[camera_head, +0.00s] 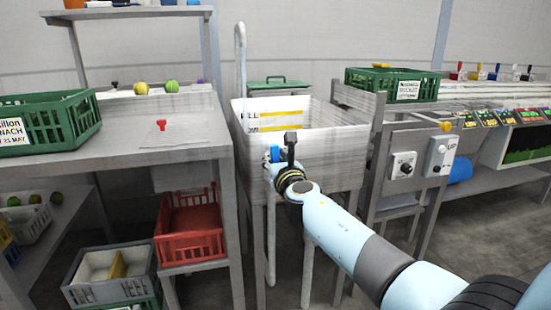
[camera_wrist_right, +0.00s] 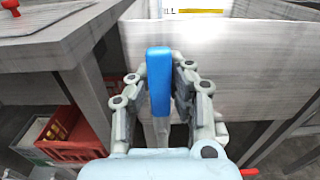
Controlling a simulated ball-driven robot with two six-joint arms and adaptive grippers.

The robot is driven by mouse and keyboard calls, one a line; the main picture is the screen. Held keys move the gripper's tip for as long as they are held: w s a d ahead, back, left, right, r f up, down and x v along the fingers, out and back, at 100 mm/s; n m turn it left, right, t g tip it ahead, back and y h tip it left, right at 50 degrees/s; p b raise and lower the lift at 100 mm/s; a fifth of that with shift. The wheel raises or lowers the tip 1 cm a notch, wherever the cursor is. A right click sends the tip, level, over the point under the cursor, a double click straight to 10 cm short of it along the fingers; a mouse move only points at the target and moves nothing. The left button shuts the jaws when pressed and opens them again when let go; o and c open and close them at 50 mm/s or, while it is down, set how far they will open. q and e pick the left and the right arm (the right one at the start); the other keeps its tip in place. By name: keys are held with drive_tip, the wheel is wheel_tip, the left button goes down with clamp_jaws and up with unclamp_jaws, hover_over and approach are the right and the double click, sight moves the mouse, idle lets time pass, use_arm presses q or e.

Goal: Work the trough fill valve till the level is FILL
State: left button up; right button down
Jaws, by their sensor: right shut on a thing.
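The trough (camera_head: 330,155) is a pale, deep sink in the middle of the head view. The blue valve handle (camera_head: 275,153) is at the trough's front left, by a grey pipe. In the right wrist view the blue handle (camera_wrist_right: 159,80) stands upright between the fingers. My right gripper (camera_wrist_right: 162,72) is shut on it; my arm partly hides it in the head view (camera_head: 282,162). I cannot make out the water level. My left gripper is not in view.
A steel table (camera_head: 180,140) with a green crate (camera_head: 50,120) stands left. Red (camera_head: 190,228) and grey crates (camera_head: 108,272) are below. A control panel (camera_head: 402,165) with knobs and another green crate (camera_head: 392,84) are right of the trough.

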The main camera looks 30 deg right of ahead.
drive_tip(key=shift+f, duration=0.2)
drive_tip(key=c, duration=1.2)
unclamp_jaws()
drive_tip(key=shift+r, duration=0.15)
drive_tip(key=shift+o, duration=0.2)
drive_tip(key=v, duration=1.2)
